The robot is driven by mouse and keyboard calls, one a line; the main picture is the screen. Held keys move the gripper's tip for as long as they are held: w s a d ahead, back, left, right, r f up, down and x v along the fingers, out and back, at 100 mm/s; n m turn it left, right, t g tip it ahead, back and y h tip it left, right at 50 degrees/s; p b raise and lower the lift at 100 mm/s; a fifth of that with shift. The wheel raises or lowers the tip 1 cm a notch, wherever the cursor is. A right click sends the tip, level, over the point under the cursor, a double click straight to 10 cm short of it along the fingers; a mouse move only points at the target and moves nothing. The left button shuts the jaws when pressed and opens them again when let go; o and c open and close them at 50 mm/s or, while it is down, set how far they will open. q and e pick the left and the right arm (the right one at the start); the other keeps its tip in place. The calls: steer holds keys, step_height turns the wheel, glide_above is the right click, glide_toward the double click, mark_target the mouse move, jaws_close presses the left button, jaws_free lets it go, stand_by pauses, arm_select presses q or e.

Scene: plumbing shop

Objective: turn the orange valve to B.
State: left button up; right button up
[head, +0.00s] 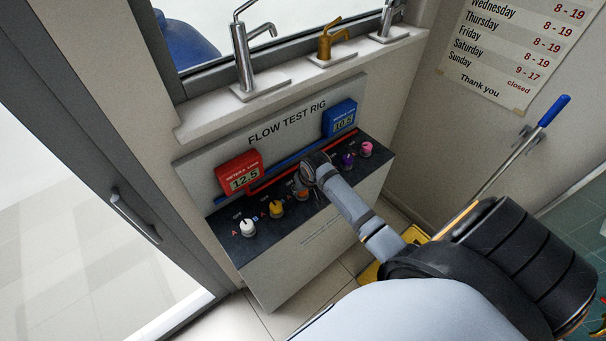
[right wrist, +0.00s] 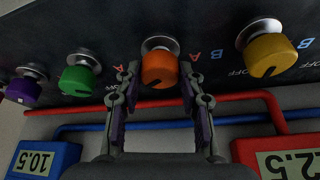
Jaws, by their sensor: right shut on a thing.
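The orange valve (head: 302,194) is a round knob on the dark panel of the flow test rig, partly hidden by my right gripper in the head view. In the right wrist view the orange valve (right wrist: 159,66) sits between the two fingers of my right gripper (right wrist: 158,78), which is shut on it. A dark mark shows on the knob's lower part there. A red letter A is right of the knob in that view; its B mark cannot be made out. My left gripper is not in view.
White (head: 247,228) and yellow (head: 276,208) knobs stand left of the orange one; purple (head: 347,160) and pink (head: 366,149) knobs stand right. A green knob (right wrist: 80,76) is beside it. A red meter (head: 239,173) reads 12.5; a blue meter (head: 340,118) reads 10.5. Pipes run behind.

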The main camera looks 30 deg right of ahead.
stand_by(0.3)
steer(key=o, duration=1.2)
steer(key=shift+r, duration=0.15)
steer(key=v, duration=1.1)
steer(key=shift+s+a+r, duration=0.15)
steer(key=shift+r, duration=0.15)
